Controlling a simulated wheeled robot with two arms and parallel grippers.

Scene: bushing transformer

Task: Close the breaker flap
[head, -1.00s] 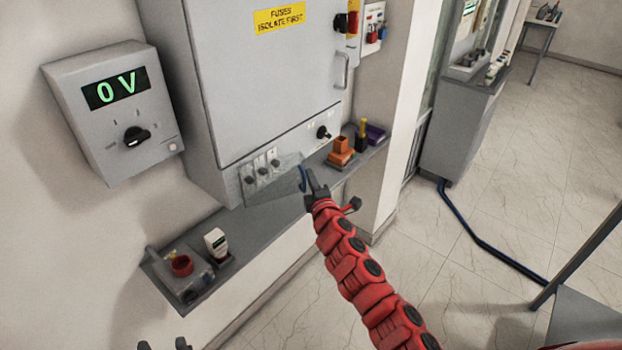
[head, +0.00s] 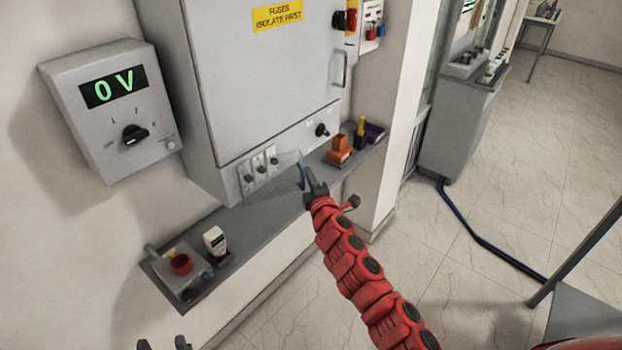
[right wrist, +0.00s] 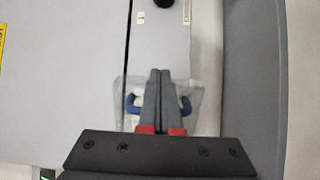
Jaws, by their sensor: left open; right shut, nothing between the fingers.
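The breaker flap (head: 284,184) is a clear panel sticking out, raised, from the lower front of the grey cabinet. It also shows in the right wrist view (right wrist: 195,118). Several small breaker switches (head: 259,169) sit behind it. Its blue handle (head: 302,178) is at the outer edge. My right gripper (head: 311,173) is shut and empty beside the handle. In the right wrist view its fingers (right wrist: 160,75) cover the handle's middle, and blue ends (right wrist: 186,105) show on both sides; I cannot tell whether they touch. My left gripper (head: 165,344) is open at the bottom edge, far from the flap.
A grey shelf (head: 235,225) runs under the cabinet (head: 260,80). It holds a red-topped device (head: 181,265), a white tester (head: 215,242) and an orange block (head: 340,150). A black knob (head: 322,130) is right of the breakers. A meter box (head: 115,110) reads 0 V.

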